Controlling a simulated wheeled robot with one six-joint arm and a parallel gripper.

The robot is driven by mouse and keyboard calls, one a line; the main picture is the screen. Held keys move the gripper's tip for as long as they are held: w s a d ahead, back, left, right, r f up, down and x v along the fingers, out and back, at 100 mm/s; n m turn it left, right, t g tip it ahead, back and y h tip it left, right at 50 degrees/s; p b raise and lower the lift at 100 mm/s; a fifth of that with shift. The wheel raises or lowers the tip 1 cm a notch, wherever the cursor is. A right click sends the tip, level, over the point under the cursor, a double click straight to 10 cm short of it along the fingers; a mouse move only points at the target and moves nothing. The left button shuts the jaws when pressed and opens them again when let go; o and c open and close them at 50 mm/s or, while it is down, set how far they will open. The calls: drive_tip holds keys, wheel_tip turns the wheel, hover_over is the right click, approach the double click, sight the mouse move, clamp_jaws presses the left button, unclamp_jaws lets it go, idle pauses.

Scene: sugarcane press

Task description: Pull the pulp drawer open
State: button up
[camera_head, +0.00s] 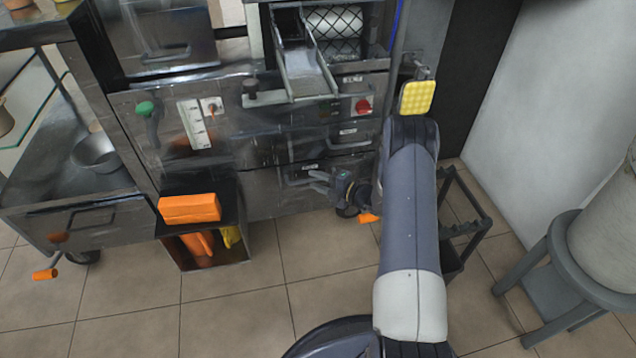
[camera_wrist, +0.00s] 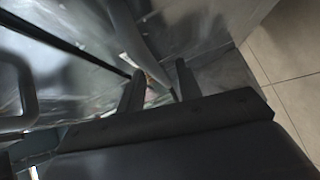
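The press's steel front has a wide lower drawer front (camera_head: 262,193) with a small label and a bar handle (camera_head: 297,181). An upper narrower panel (camera_head: 350,138) also has a label and handle. The labels are too small to read, so I cannot tell which is the pulp drawer. The lower front looks shut. My gripper (camera_head: 318,184) is in front of the lower front, close to its handle. In the wrist view my gripper's two dark fingers (camera_wrist: 158,88) stand apart with nothing clearly held. Contact with the handle cannot be told.
A red button (camera_head: 363,105) and a green knob (camera_head: 145,108) are on the press. An open box with orange items (camera_head: 190,208) stands at the left. A dark rack (camera_head: 462,222) and a grey stool (camera_head: 565,262) are at the right. Tiled floor (camera_head: 240,311) in front is clear.

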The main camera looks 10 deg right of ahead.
clamp_jaws()
idle(0.4)
